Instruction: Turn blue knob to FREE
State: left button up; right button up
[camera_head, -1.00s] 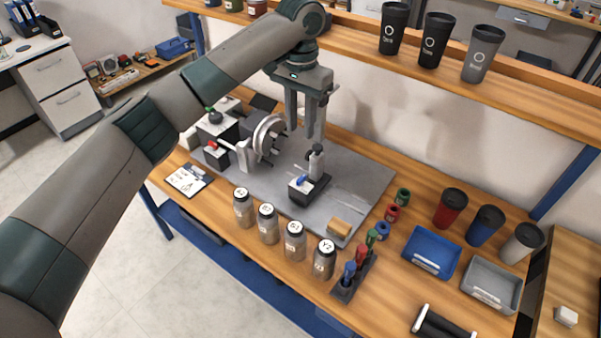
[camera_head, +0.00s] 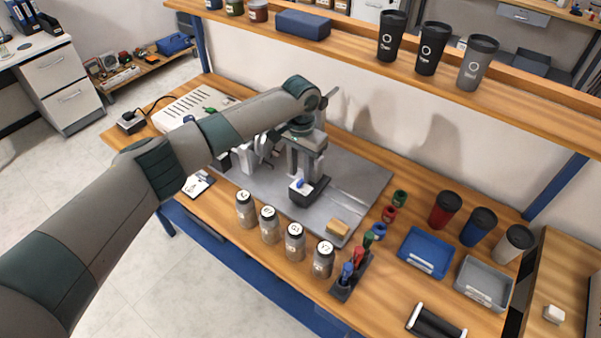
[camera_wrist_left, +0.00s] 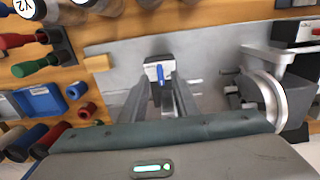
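The blue knob (camera_head: 300,184) sits on the white face of a small dark block (camera_head: 313,192) on the grey plate. It also shows in the left wrist view as a blue lever (camera_wrist_left: 160,72). My left gripper (camera_head: 304,168) is low over the block, just behind the knob in the head view. In the left wrist view its two fingers (camera_wrist_left: 161,90) are apart, with the block between and beyond their tips. I cannot tell whether they touch it. The lettering by the knob is too small to read. My right gripper is not in view.
A sponge (camera_head: 338,227) lies at the plate's corner. A round metal chuck (camera_wrist_left: 265,97) is beside the gripper. Blue (camera_head: 426,252) and grey (camera_head: 485,284) trays are at the right. A shelf (camera_head: 450,90) hangs above.

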aim_at(300, 181)
pick_arm(q)
jog(key=shift+f, duration=1.55)
jog(key=shift+c, duration=0.7)
grip_shut()
